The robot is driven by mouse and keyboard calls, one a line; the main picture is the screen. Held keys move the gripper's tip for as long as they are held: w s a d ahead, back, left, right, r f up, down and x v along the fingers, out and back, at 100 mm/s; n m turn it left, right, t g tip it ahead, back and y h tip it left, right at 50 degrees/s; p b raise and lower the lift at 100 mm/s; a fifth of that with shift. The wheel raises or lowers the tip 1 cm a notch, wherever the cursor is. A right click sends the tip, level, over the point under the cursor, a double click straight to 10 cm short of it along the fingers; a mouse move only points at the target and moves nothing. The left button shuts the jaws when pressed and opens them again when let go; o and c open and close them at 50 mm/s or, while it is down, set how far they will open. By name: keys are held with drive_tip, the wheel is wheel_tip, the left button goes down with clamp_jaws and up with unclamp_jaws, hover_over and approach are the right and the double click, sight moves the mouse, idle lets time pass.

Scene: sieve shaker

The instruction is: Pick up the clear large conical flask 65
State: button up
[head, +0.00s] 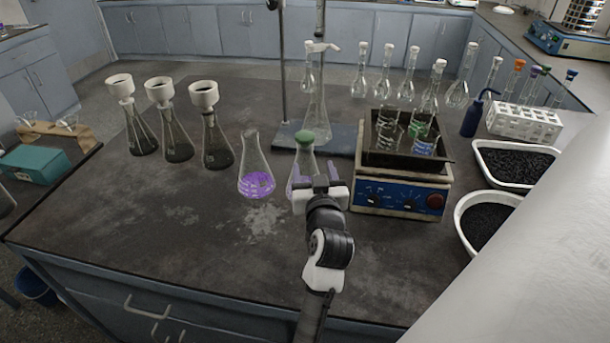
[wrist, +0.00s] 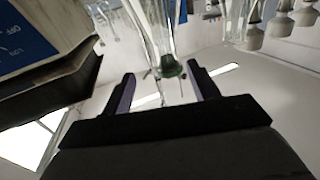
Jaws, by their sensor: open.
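A clear conical flask (head: 301,163) with a green stopper stands on the dark bench just beyond my gripper in the head view. My gripper hides part of its body. In the wrist view its green stopper (wrist: 172,66) shows between and beyond the fingertips. A second clear conical flask (head: 254,160) with purple markings stands to its left, without a stopper. No number 65 is legible on either. My gripper (head: 319,172) is open and empty, close to the stoppered flask; the wrist view shows both fingers (wrist: 162,80) apart. Contact cannot be told.
A blue hotplate (head: 400,194) bearing a dark tray of beakers is close on the right. A retort stand base (head: 342,138) is behind. Several dark flasks with white funnels (head: 213,125) stand left. White basins (head: 484,218) are far right. The front left bench is clear.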

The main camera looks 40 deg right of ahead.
sight(306, 151)
drive_tip(key=x, duration=0.3)
drive_tip(key=shift+w+d+p, duration=0.1)
drive_tip(key=shift+w+p, duration=0.2)
drive_tip(key=shift+w, duration=0.05)
drive_tip(key=x, duration=0.1)
drive_tip(key=p+x, duration=0.1)
drive_tip(key=x, duration=0.1)
drive_tip(key=p+x, duration=0.1)
drive_tip(key=shift+w+r, duration=0.35)
drive_tip(key=shift+w, duration=0.2)
drive_tip(key=shift+w+f, duration=0.15)
drive_tip(key=shift+w, duration=0.15)
clamp_jaws()
